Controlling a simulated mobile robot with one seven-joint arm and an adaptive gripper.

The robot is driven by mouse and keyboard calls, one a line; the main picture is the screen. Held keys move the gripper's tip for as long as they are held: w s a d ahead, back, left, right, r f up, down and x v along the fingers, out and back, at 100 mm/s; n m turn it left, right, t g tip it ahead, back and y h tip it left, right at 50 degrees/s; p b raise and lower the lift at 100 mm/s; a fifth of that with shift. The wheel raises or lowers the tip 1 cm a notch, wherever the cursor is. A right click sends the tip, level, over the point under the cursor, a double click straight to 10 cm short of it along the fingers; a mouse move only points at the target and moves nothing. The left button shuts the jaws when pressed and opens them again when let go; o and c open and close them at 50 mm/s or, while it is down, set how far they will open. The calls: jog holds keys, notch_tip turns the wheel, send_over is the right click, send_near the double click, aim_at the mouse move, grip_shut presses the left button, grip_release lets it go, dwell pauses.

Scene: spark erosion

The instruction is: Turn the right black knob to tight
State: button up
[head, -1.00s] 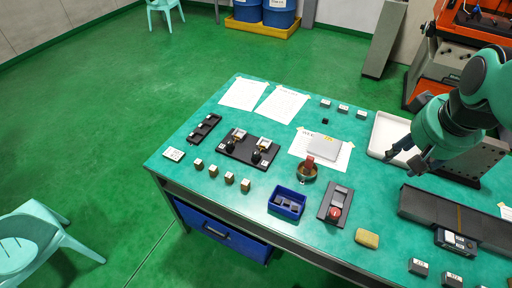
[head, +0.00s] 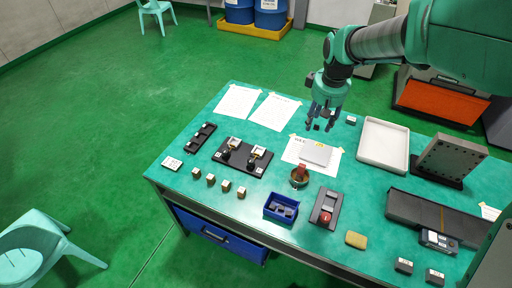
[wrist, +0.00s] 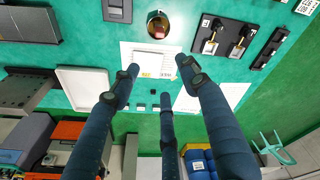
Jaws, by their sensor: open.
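The right black knob (head: 251,164) is on a black plate (head: 233,167), in front of a white-and-brass block. A second black knob (head: 225,154) sits to its left on the same plate. In the wrist view the right knob (wrist: 216,24) is toward the upper right, on the paper's side of the plate. Its turn position is too small to tell. My gripper (head: 322,124) is open and empty, over the back of the table, behind and to the right of the knobs. Its spread fingers (wrist: 160,80) show in the wrist view, apart from the plate.
A grey slab (head: 316,154) lies on paper near my gripper. A round pot with a red part (head: 299,177), a blue bin (head: 281,207) and several small blocks stand in front. A white tray (head: 383,144) is to the right.

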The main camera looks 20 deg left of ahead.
jog(key=w+a+f+n+g+p, duration=0.1)
jog(key=a+f+n+p, duration=0.1)
jog(key=a+f, duration=0.35)
jog(key=w+a+f+n+p, duration=0.1)
jog(key=w+a+f+p, duration=0.15)
jog(key=a, duration=0.55)
jog(key=n+g+h+p, duration=0.1)
jog(key=n+p, duration=0.2)
send_over(251, 160)
notch_tip(251, 160, down, 13)
jog(key=shift+f, duration=0.2)
notch_tip(251, 160, down, 14)
jog(key=shift+r+p, duration=0.25)
jog(key=shift+p, duration=0.2)
jog(key=shift+c, duration=0.3)
grip_shut()
